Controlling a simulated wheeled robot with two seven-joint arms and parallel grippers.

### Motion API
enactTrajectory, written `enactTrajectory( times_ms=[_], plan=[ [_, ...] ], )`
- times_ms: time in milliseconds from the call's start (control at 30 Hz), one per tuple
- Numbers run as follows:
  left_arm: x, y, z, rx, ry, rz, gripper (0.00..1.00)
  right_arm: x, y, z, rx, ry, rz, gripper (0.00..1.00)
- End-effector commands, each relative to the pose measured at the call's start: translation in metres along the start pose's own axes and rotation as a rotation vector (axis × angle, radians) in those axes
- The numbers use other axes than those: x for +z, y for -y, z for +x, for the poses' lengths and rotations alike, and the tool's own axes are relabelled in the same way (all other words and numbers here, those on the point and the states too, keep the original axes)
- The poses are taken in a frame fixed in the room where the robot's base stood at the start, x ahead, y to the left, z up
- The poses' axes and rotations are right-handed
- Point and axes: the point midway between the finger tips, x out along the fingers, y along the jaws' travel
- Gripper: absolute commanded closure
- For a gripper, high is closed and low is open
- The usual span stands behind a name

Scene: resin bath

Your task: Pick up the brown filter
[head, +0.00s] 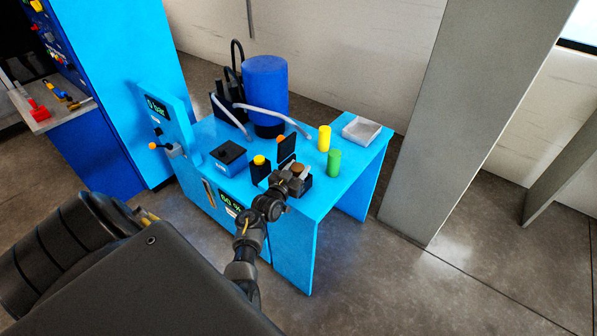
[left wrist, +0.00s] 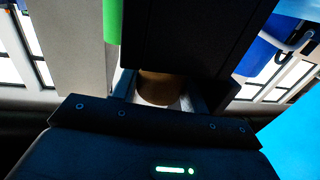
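The brown filter (head: 298,169) is a small brown cylinder at the black holder (head: 306,185) on the blue bench. My left gripper (head: 294,179) is at the filter and partly hides it in the head view. In the left wrist view the brown filter (left wrist: 158,88) shows between the two fingers of my left gripper (left wrist: 160,95). A narrow gap seems to show beside it, so the fingers look open around it. A large black block hides the filter's upper part in that view. My right gripper is not in view.
On the blue bench (head: 318,205) stand a yellow cylinder (head: 324,138), a green cylinder (head: 334,162), a grey tray (head: 361,130), a yellow-topped black holder (head: 260,171), an upright black piece (head: 286,149), a blue box (head: 229,158) and a blue tank (head: 266,86) with hoses.

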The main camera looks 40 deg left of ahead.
Motion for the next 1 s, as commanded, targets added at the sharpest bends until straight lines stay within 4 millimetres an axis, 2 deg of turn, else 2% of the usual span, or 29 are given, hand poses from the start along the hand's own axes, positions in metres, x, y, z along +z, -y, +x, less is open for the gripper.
enactTrajectory(
  times_ms=[33, 100, 467, 667, 900, 1000],
  plan=[
    [0.0, 0.0, 0.0, 0.0, 0.0, 0.0, 0.72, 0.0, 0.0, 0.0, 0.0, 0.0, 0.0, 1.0],
    [0.0, 0.0, 0.0, 0.0, 0.001, 0.0, 0.81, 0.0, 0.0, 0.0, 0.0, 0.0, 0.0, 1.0],
    [-0.005, 0.0, 0.0, 0.0, -0.001, 0.001, 0.81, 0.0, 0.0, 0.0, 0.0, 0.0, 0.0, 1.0],
    [-0.027, -0.001, 0.0, 0.001, -0.003, 0.003, 0.81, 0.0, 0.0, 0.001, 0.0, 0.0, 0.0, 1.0],
    [-0.07, 0.0, 0.0, 0.001, -0.004, 0.004, 0.81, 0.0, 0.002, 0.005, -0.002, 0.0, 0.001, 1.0],
    [-0.067, 0.0, -0.021, -0.001, 0.003, 0.003, 0.81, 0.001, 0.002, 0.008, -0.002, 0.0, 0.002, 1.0]
  ],
)
